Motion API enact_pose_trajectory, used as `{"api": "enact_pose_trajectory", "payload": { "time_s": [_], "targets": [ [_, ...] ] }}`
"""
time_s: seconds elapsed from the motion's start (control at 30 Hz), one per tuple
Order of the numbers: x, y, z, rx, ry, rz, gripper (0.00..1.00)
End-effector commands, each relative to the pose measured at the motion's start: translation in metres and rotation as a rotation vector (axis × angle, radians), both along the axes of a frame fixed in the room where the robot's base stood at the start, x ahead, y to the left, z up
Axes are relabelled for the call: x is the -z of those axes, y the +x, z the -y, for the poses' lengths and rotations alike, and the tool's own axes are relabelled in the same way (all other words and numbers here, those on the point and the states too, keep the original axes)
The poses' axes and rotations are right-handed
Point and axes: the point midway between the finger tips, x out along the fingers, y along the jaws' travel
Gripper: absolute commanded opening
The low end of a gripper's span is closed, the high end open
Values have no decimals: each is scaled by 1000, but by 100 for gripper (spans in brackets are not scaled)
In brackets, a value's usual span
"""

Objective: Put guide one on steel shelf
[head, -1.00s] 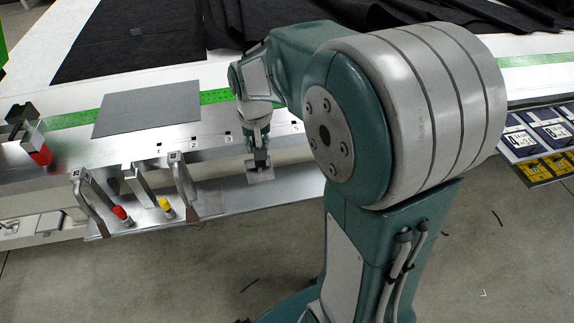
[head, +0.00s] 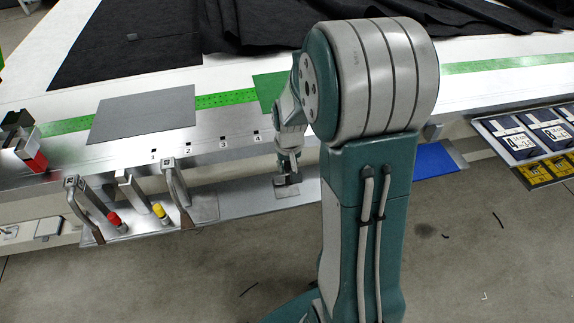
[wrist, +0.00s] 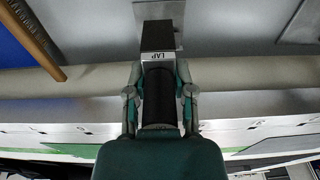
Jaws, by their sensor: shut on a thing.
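My gripper (head: 288,164) is shut on a metal piece with a black grip, marked LAP, which appears to be a guide (head: 287,181). In the wrist view my gripper (wrist: 158,98) has a finger on each side of the black grip, and the LAP label (wrist: 160,57) faces the camera. The piece's flat plate is over the steel shelf (head: 245,198), the long metal ledge along the bench front. I cannot tell whether it touches the shelf. No number on the piece can be read.
Two handled metal frames (head: 82,208) (head: 178,192), with red (head: 115,220) and yellow (head: 159,210) knobs between them, stand on the shelf's left part. A blue pad (head: 437,160) lies to the right. A grey sheet (head: 145,113) lies on the bench. The shelf between is clear.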

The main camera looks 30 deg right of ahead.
Motion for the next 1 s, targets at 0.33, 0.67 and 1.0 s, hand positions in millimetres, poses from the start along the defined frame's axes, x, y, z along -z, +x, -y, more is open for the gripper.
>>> {"api": "enact_pose_trajectory", "payload": {
  "time_s": [0.33,0.67,1.0],
  "targets": [
    [1,0,-2,-2,-1,0,67],
    [-5,0,-1,-1,-2,2,67],
    [-68,-6,-3,-2,-3,5,67]
  ]
}}
